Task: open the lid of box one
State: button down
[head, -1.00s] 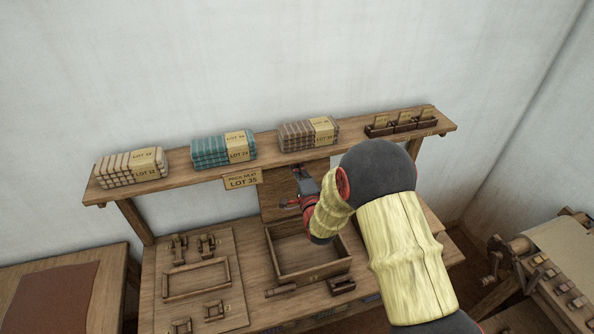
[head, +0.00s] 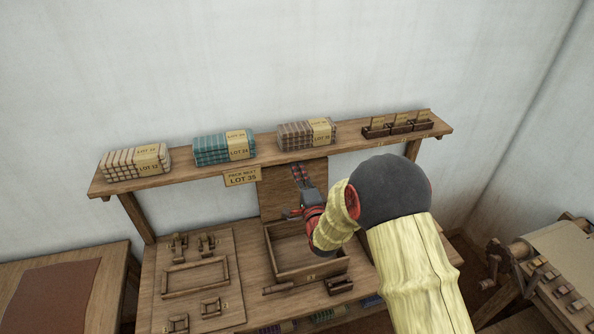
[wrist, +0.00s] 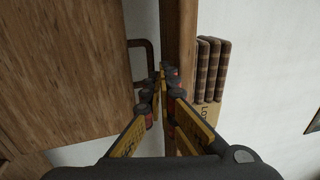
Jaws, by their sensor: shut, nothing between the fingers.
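Box one, taken to be the open wooden box (head: 284,277), stands on the bench with its inside showing. Its lid (head: 275,195) is a wooden panel standing up behind the box, against the shelf front. In the wrist view the panel at the left (wrist: 60,65) looks like this lid, with a dark handle (wrist: 150,52) at its edge. My gripper (head: 299,172) is shut and empty, in front of the raised lid with its fingers pointing up. In the wrist view the fingertips (wrist: 168,75) are close to the handle and shelf edge; touch cannot be told.
A shelf (head: 265,151) above the bench holds striped cloth bundles (head: 224,148) and small card holders (head: 400,125). A tag (head: 242,178) hangs from its edge. A board with wooden frames (head: 196,280) lies left of the box. My arm hides the right bench.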

jog(key=r+v, duration=0.1)
jog(key=v, duration=0.7)
notch_tip(320, 180, down, 13)
jog(key=s+n+g+h, duration=0.2)
jog(key=n+g, duration=0.3)
jog(key=s+d+f+n+g+h, duration=0.1)
jog(key=s+d+f+n+g, duration=0.15)
jog(key=s, duration=0.25)
jog(key=s+d+f+n+g+h, duration=0.1)
jog(key=s+d+f+n+g, duration=0.15)
jog(key=s+g, duration=0.2)
jog(key=s+d+r+n+b, duration=0.2)
jog(key=s+d+r, duration=0.3)
jog(key=s+r, duration=0.7)
jog(key=s+d+r+n+g+h+b, duration=0.1)
jog(key=s+d+r, duration=0.5)
jog(key=s+r, duration=0.6)
jog(key=s+n+b, duration=0.1)
jog(key=s+b, duration=0.1)
jog(key=shift+n+b, duration=0.35)
jog(key=shift+n, duration=0.05)
